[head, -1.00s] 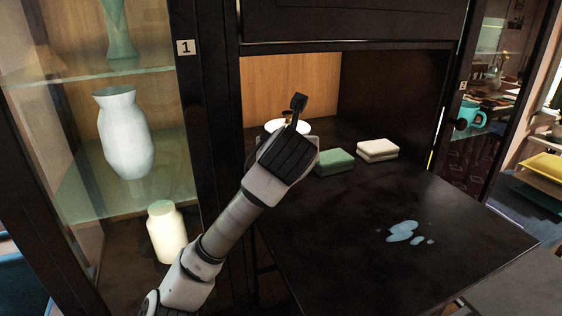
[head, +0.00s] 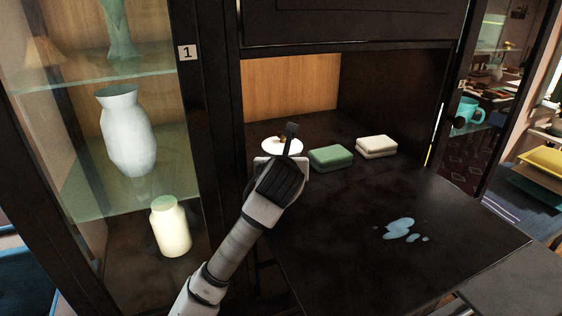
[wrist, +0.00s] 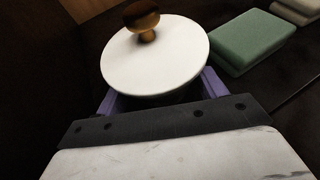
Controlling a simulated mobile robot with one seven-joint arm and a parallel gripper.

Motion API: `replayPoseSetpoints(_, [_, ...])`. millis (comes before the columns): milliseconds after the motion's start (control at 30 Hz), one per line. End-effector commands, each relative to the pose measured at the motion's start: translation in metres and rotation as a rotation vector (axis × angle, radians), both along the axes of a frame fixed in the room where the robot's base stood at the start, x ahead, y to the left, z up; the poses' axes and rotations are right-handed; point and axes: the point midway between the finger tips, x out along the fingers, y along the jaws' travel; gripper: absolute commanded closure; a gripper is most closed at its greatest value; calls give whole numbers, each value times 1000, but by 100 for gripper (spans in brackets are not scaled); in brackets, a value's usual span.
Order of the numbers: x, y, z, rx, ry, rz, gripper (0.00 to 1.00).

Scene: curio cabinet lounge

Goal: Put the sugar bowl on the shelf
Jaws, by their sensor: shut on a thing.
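The sugar bowl (head: 282,145) shows as a white round lid with a brown knob, on the dark drop-front surface inside the cabinet. In the wrist view its white lid (wrist: 155,62) and wooden knob fill the upper middle. My gripper (head: 283,160) is shut on the bowl, with purple finger parts on either side below the lid. The bowl's body is mostly hidden by the lid and my gripper, so I cannot tell whether it touches the surface. Glass shelves (head: 150,187) stand behind the glass at the left.
A green sponge (head: 331,157) and a cream sponge (head: 376,147) lie right of the bowl. A pale blue spill (head: 400,229) is on the fold-down surface. A white vase (head: 127,133) and a cream jar (head: 171,226) stand in the left cabinet. A dark post divides the compartments.

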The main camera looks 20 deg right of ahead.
Motion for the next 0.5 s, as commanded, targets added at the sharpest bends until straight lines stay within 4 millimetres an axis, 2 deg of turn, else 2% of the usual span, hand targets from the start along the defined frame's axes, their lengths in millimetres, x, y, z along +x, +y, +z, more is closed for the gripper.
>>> replayPoseSetpoints(500, [4,0,-10,-1,-3,-1,98])
